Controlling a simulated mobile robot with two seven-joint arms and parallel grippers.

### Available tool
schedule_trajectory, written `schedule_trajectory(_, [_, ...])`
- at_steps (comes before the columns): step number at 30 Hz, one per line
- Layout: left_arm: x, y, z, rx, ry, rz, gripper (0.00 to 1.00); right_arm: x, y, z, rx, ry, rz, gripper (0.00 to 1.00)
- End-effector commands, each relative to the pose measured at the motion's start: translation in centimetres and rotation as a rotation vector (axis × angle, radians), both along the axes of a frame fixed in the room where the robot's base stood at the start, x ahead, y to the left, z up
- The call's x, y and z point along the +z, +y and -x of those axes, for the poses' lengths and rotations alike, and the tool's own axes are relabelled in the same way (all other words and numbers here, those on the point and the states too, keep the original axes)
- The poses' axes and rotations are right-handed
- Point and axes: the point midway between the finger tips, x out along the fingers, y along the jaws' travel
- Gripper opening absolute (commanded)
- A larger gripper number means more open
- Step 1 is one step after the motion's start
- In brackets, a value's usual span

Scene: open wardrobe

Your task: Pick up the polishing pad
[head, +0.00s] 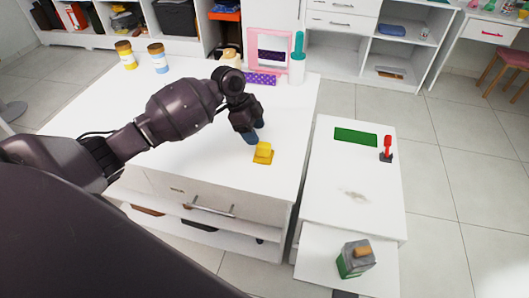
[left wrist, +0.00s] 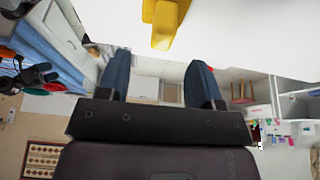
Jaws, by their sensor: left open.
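A small yellow object with a raised block on a flat base, which looks like the polishing pad (head: 263,154), lies on the white cabinet top near its front right edge. It also shows at the top of the left wrist view (left wrist: 163,22), partly cut off by the frame edge. My left gripper (head: 252,137) is just behind and left of it in the head view, pointing down. In the left wrist view the two blue fingers (left wrist: 158,68) are apart with nothing between them. Whether a finger touches the pad cannot be told. My right gripper is not in view.

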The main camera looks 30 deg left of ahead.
Motion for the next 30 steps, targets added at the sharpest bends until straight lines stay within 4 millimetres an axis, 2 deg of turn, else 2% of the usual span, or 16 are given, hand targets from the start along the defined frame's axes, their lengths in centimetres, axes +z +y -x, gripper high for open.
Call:
schedule_trajectory(1, [-1.0, -0.4, -0.1, 0.001, 0.003, 0.002, 0.6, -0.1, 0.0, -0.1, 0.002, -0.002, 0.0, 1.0])
schedule_trajectory(3, [-1.8, -0.7, -0.2, 0.0, 0.002, 0.003, 0.6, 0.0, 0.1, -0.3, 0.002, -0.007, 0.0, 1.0])
schedule_trajectory(11, [-3.2, -1.1, -0.4, 0.002, 0.0, 0.001, 0.6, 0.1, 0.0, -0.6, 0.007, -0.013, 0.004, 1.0])
schedule_trajectory(20, [-6.9, -2.3, -0.9, 0.002, 0.002, 0.001, 0.6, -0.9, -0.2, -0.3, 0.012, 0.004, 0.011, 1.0])
schedule_trajectory(28, [-7.2, -2.4, -1.0, 0.003, -0.002, -0.001, 0.6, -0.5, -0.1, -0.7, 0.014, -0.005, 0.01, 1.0])
schedule_trajectory(30, [-7.2, -2.4, -1.0, 0.003, -0.002, -0.001, 0.5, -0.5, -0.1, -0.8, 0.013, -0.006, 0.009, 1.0])
